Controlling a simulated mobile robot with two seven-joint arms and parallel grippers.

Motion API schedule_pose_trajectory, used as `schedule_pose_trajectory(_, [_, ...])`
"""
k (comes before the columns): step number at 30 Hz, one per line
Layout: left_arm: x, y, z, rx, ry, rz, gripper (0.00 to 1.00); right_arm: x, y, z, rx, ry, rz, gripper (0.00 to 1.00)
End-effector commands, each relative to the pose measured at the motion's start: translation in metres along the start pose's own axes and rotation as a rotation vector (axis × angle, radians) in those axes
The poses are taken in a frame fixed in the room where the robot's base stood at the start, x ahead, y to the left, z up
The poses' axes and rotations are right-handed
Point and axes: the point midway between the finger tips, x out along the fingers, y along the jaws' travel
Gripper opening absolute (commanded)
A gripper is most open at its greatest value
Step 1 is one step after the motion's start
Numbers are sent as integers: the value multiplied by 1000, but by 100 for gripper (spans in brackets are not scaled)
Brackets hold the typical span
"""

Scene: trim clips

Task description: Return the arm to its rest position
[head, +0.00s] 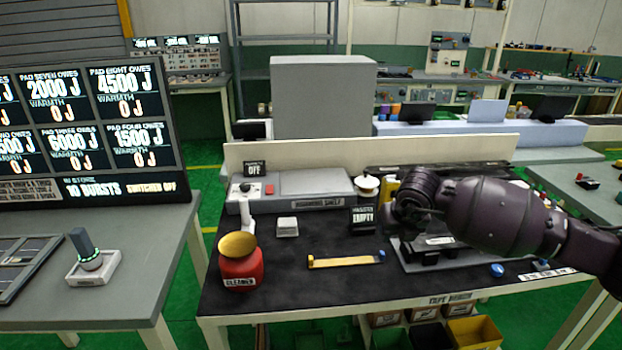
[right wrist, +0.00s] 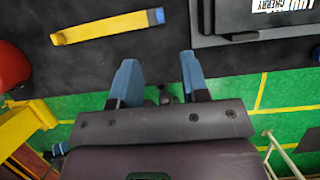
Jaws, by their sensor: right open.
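My right arm (head: 500,213), dark purple, reaches in from the right edge in the head view, over the right part of the black-topped bench (head: 310,285). Its gripper (head: 400,222) is partly hidden by the arm's own links there. In the right wrist view my right gripper (right wrist: 160,72) has its two blue-grey fingers apart, with nothing between them. They point toward the bench's front edge and the dark mat. My left arm and gripper do not show in either view.
A yellow strip with a blue end (head: 345,260) lies left of the gripper. A red cleaner pot (head: 241,270) stands farther left. A grey fixture (head: 405,260) lies below the arm. Grey shelf equipment (head: 315,183) lines the bench's back. A joystick box (head: 93,266) sits on the left table.

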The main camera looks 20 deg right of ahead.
Motion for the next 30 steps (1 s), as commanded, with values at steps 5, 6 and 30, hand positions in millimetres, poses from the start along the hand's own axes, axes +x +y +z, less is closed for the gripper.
schedule_pose_trajectory(5, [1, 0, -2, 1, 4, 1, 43, 0, 2, 1, -36, -8, 11, 41])
schedule_pose_trajectory(6, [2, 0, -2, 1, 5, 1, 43, 0, 6, 4, -61, -23, 33, 41])
schedule_pose_trajectory(30, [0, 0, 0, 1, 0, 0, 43, -105, 181, 6, 485, -192, 1450, 41])
